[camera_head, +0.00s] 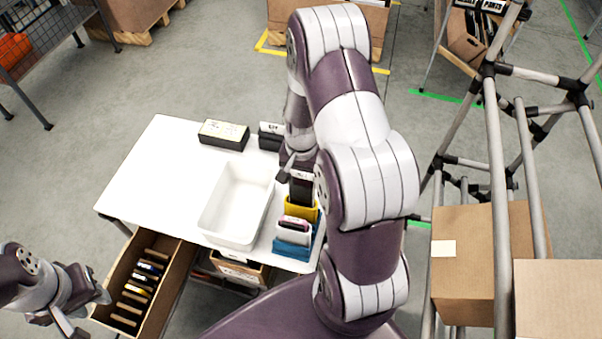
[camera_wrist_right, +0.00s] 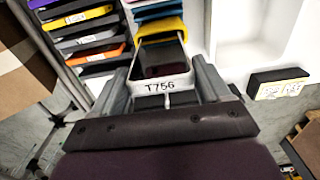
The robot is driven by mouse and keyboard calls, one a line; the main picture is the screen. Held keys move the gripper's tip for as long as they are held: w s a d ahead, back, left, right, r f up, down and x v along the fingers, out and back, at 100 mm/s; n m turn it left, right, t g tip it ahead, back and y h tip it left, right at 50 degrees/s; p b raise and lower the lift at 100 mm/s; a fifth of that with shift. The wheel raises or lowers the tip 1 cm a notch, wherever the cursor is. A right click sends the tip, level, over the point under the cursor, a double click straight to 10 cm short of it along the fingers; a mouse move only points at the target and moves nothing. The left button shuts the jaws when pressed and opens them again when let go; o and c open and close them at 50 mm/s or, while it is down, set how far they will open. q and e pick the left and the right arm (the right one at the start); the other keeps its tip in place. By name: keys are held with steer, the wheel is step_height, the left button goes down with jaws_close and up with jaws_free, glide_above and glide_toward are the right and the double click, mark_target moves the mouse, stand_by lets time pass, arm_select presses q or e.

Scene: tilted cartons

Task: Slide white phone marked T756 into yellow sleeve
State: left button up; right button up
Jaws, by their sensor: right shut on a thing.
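The white phone marked T756 (camera_wrist_right: 160,86) has a dark face and a white labelled end. My right gripper (camera_wrist_right: 166,92) is shut on that end, one finger on each side. The yellow sleeve (camera_wrist_right: 160,27) lies just beyond the phone's far end, in line with it. In the head view the phone (camera_head: 301,190) stands over the yellow sleeve (camera_head: 302,210), its lower end at the sleeve's mouth. I cannot tell how far it is inside. My right gripper (camera_head: 298,168) is partly hidden by my arm. My left gripper (camera_head: 84,308) is open and empty beside the carton.
A white sleeve (camera_head: 291,234) and a blue sleeve (camera_head: 287,248) stand in front of the yellow one. A white bin (camera_head: 222,232) is left of them on the white table (camera_head: 150,178). A tilted carton (camera_head: 162,304) holds several items. Black boxes (camera_head: 223,140) stand behind.

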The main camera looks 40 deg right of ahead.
mark_target(301, 187)
step_height(301, 187, down, 2)
steer(key=shift+a+b, duration=0.15)
steer(key=shift+b, duration=0.4)
step_height(301, 187, down, 3)
steer(key=shift+f+b, duration=0.15)
steer(key=shift+b, duration=1)
steer(key=shift+f+b, duration=1.2)
steer(key=shift+f, duration=0.65)
steer(key=shift+f, duration=0.25)
steer(key=o, duration=0.9)
steer(key=shift+o, duration=0.2)
step_height(301, 187, up, 13)
steer(key=shift+f, duration=0.15)
